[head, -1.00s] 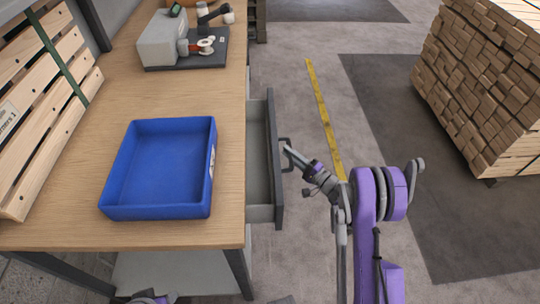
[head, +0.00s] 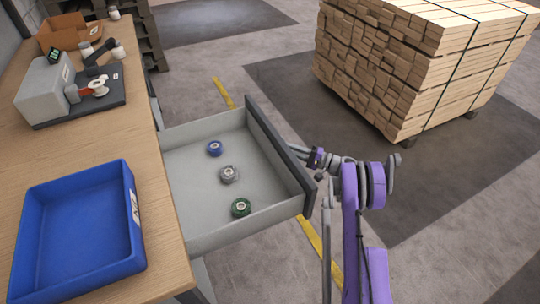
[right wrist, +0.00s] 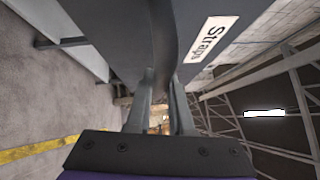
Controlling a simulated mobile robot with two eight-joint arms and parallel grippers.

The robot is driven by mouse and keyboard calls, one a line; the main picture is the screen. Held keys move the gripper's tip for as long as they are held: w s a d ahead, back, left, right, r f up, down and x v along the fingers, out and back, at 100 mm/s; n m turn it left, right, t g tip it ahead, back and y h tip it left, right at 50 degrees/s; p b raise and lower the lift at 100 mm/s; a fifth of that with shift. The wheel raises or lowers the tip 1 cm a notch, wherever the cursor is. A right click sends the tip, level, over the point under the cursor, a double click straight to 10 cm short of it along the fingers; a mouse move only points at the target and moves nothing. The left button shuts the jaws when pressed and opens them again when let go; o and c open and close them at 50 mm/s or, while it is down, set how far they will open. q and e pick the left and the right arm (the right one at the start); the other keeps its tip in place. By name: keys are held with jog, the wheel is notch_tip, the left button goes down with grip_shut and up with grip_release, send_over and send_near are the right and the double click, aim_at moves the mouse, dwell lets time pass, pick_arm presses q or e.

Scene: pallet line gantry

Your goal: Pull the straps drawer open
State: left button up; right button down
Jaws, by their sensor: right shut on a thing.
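The straps drawer (head: 210,225) stands pulled well out from the workbench's side. In the right wrist view the dark drawer front carries a white label reading "Straps" (right wrist: 210,39). My right gripper (right wrist: 160,92) is shut on the dark drawer handle (right wrist: 170,35). In the head view my right arm reaches the drawer front (head: 282,150) from the right, and the handle is mostly hidden there. My left gripper is not in view.
A blue tray (head: 131,225) sits on the wooden workbench (head: 150,185). A grey machine (head: 45,88) and an orange-brown box (head: 62,32) stand farther back. A large wood stack (head: 400,60) stands at the back right. Floor right of the drawer is mostly clear.

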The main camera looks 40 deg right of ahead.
jog(key=shift+s+d, duration=0.25)
jog(key=shift+d, duration=0.55)
jog(key=shift+s+d, duration=0.2)
jog(key=shift+d, duration=0.6)
jog(key=shift+s+d, duration=0.25)
jog(key=shift+d, duration=0.55)
jog(key=c, duration=0.8)
grip_release()
jog(key=p+v, duration=0.1)
jog(key=v, duration=0.9)
jog(key=shift+s+d, duration=0.15)
jog(key=shift+s, duration=0.2)
